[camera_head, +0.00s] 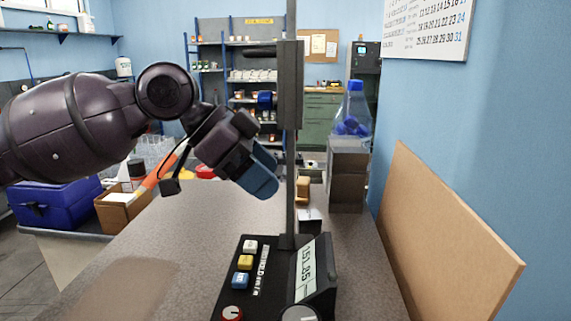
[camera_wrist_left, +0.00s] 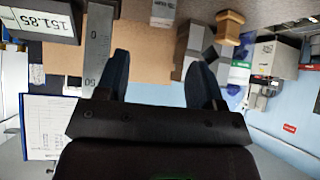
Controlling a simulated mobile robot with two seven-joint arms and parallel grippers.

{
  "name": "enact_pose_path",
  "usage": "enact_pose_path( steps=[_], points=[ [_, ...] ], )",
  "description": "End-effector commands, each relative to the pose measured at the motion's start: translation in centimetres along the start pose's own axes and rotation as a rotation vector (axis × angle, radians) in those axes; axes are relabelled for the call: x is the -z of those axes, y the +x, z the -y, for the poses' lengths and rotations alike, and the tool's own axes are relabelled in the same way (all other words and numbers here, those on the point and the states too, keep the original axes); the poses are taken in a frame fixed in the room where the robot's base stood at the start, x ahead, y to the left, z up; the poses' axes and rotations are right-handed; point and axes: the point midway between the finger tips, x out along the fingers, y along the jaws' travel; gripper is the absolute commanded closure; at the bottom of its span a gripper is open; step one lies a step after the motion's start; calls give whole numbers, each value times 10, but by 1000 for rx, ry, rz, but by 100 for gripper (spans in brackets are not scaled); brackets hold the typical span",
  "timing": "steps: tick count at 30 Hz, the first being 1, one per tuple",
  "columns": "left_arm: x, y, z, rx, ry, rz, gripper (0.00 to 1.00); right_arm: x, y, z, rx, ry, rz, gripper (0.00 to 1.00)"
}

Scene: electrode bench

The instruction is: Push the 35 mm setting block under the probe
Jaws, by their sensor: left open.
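My left gripper (camera_head: 258,178), with blue fingers, hangs in the air just left of the gauge's column. It is open and empty; the wrist view shows its fingers (camera_wrist_left: 161,88) apart. A height gauge has a dark base with coloured buttons, a tilted display (camera_head: 307,268) reading 151.85 and a tall column (camera_head: 292,170) with a dark slider (camera_head: 290,85). The display also shows in the wrist view (camera_wrist_left: 48,18). A small grey block (camera_head: 309,222) sits just behind the column, partly hidden. I cannot tell whether it is the 35 mm setting block. The probe tip is not clear.
A brass-coloured piece (camera_head: 303,189) stands farther back on the grey bench. Grey boxes (camera_head: 348,180) and a blue-capped bottle (camera_head: 352,110) stand at back right. A brown board (camera_head: 445,240) leans on the right wall. The bench (camera_head: 190,235) left of the gauge is clear.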

Motion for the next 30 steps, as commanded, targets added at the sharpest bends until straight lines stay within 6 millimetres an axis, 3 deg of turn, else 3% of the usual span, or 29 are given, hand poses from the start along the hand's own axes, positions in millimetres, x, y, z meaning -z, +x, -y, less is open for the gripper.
enact_pose_path(
  steps=[16,30],
  points=[
    [0,4,0,-1,-1,0,38,-3,0,2,2,6,6,100],
    [-2,72,1,-5,-2,1,38,-17,6,1,2,0,29,100]
  ],
)
